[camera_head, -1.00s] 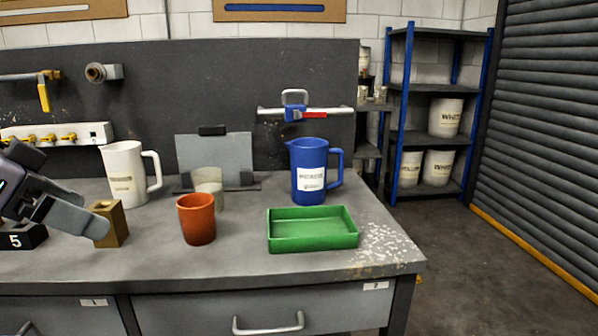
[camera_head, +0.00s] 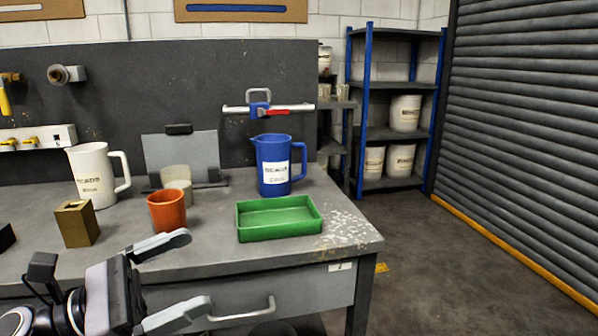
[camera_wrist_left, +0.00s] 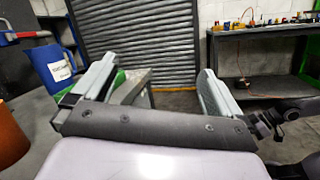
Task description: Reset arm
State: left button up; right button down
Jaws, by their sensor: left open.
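My left gripper (camera_head: 186,276) is in the lower left of the head view, in front of the workbench's front edge. Its two fingers are spread wide with nothing between them. In the left wrist view the gripper (camera_wrist_left: 150,85) also shows open and empty, with the shutter door behind. An orange cup (camera_head: 166,212) stands on the bench just beyond the upper finger. A brass-coloured block with a hole in its top (camera_head: 77,224) stands to the left of the cup. My right gripper is not in view.
The bench (camera_head: 215,253) also holds a green tray (camera_head: 280,229), a blue pitcher (camera_head: 271,166), a white pitcher (camera_head: 90,176) and a pale cup (camera_head: 177,175). A drawer handle (camera_head: 243,311) sticks out below. Floor right of the bench is clear up to the shutter (camera_head: 530,130).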

pick_arm(q)
jog(key=a+f+n+t+y, duration=0.1)
jog(key=f+n+t+y, duration=0.4)
jog(key=n, duration=0.6)
jog(key=w+a+f+n+t+y, duration=0.1)
jog(key=a+f+n+y, duration=0.15)
jog(key=f+n, duration=0.65)
jog(key=a+f+n+t+y, duration=0.1)
jog(key=f+n+t+y, duration=0.25)
jog(key=n, duration=0.95)
jog(key=s+d+f+n+g+y, duration=0.1)
jog(key=s+f+n+g+y, duration=0.25)
jog(key=s+f+n, duration=0.5)
jog(key=s+f+n+g+y, duration=0.2)
jog(key=s+f+n+g, duration=0.3)
jog(key=f+n, duration=0.6)
notch_tip(320, 180, up, 14)
jog(key=s+a+m+t+p, duration=0.1)
jog(key=p, duration=1.5)
jog(key=shift+a+m+p, duration=0.2)
jog(key=shift+m+p, duration=0.15)
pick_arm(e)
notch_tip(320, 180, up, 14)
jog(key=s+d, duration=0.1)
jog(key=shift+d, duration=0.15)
pick_arm(q)
jog(key=shift+f, duration=0.1)
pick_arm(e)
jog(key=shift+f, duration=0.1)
